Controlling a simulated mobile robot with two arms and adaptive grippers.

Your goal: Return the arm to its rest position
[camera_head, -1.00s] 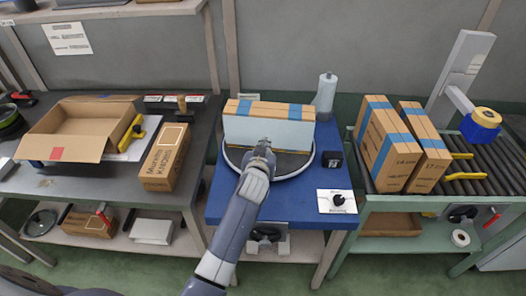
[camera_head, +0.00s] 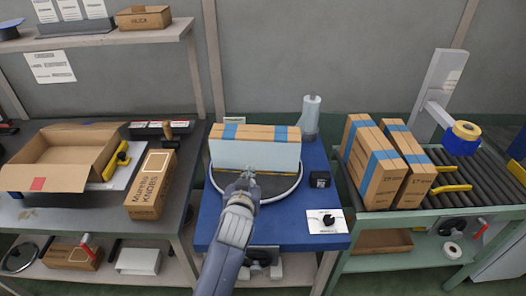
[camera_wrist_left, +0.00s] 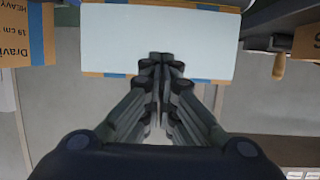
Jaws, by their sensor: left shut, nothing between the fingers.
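My left gripper (camera_head: 247,178) is shut and empty in the head view, its tip over the round turntable (camera_head: 283,193) on the blue table (camera_head: 318,182). Directly beyond it stands a carton (camera_head: 255,154) with a pale, blank front face and blue tape on its brown top. I cannot tell from the head view whether the gripper touches the carton. In the left wrist view the closed fingers (camera_wrist_left: 160,75) show in front of the carton's pale face (camera_wrist_left: 160,38). My right gripper is not in view.
Two taped cartons (camera_head: 372,165) stand on the roller conveyor (camera_head: 485,188) at right, near yellow guides. An open carton (camera_head: 62,165) and a knobs box (camera_head: 150,184) sit on the left bench.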

